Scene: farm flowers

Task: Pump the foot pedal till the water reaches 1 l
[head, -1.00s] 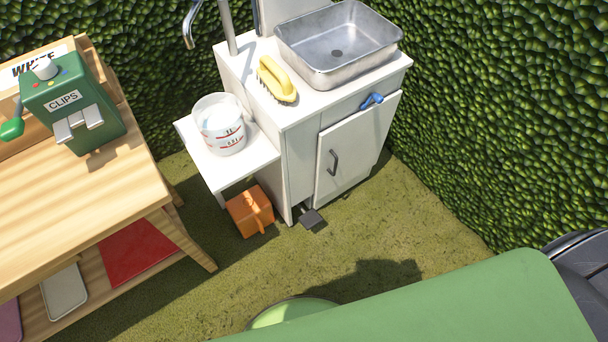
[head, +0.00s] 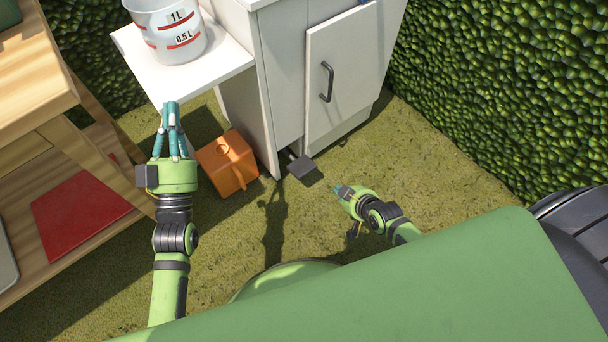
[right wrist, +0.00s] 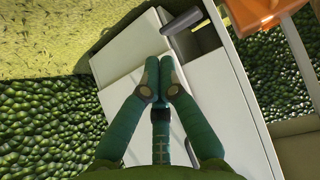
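The black foot pedal (head: 302,166) sticks out near the ground at the foot of the white sink cabinet. It also shows at the top of the right wrist view (right wrist: 182,20). The clear bucket (head: 168,32), marked 0.5 L and 1 L, stands on the white side shelf; its top is cut off and I cannot tell the water level. My right gripper (head: 343,190) is shut and empty, right of the pedal and apart from it. Its closed fingers (right wrist: 158,70) show in the right wrist view. My left gripper (head: 171,108) is shut and empty, in front of the shelf.
An orange box-like object (head: 229,162) stands on the grass left of the pedal, beside my left gripper. The cabinet door (head: 340,75) is closed. A wooden table (head: 40,70) with a red board (head: 80,212) stands left. A hedge (head: 490,90) bounds the right. Grass before the cabinet is open.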

